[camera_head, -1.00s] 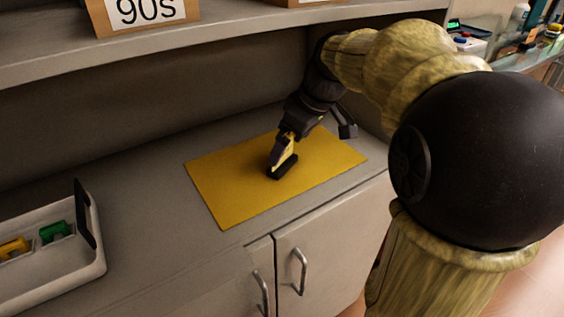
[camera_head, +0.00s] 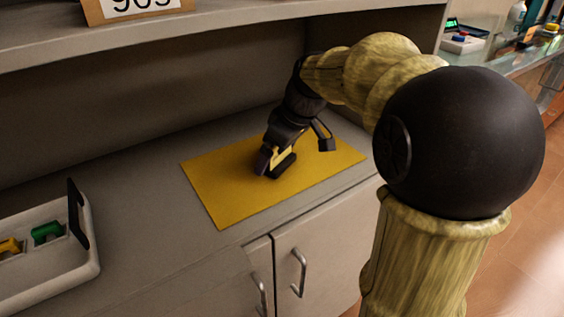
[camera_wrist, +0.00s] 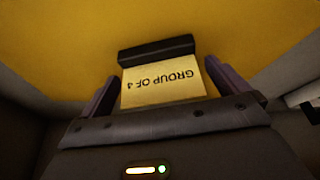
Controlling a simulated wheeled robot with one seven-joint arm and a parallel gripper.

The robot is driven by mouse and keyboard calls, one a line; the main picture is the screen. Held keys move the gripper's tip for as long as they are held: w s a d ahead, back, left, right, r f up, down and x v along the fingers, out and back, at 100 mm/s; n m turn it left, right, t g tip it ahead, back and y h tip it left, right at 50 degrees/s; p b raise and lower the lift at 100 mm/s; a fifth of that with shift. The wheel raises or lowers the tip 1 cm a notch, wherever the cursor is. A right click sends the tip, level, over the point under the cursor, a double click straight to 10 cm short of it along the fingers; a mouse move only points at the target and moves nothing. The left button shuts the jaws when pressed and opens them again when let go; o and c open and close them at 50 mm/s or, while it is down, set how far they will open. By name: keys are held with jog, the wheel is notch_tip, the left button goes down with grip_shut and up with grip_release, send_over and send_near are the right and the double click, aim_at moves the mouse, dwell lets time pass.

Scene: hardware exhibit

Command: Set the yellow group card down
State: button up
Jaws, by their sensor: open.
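The yellow group card (camera_wrist: 160,86) reads "GROUP OF 4" and has a dark base bar. In the wrist view it lies between the two fingers of my gripper (camera_wrist: 167,88), which are open on either side of it. In the head view the card (camera_head: 280,155) shows only partly behind the near finger, with its dark base at the yellow mat (camera_head: 222,200). My gripper (camera_head: 273,160) is low over the mat's middle. I cannot tell whether the fingers still touch the card's sides.
A white tray (camera_head: 75,275) with a green piece (camera_head: 47,232) and a yellow piece (camera_head: 9,246) stands at the left. A shelf (camera_head: 250,30) with a "90s" sign (camera_head: 140,6) overhangs the counter. The mat around the card is clear.

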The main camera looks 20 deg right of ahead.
jog(key=shift+s+a, duration=0.1)
jog(key=c, duration=1.1)
jog(key=shift+o, duration=0.2)
jog(key=shift+r, duration=0.15)
jog(key=shift+r, duration=0.2)
notch_tip(320, 180, up, 3)
jog(key=shift+r+p, duration=0.1)
jog(key=shift+p, duration=0.75)
jog(key=s+d, duration=1.2)
jog(key=s, duration=0.1)
jog(key=shift+s+p, duration=0.25)
jog(key=shift+p, duration=0.15)
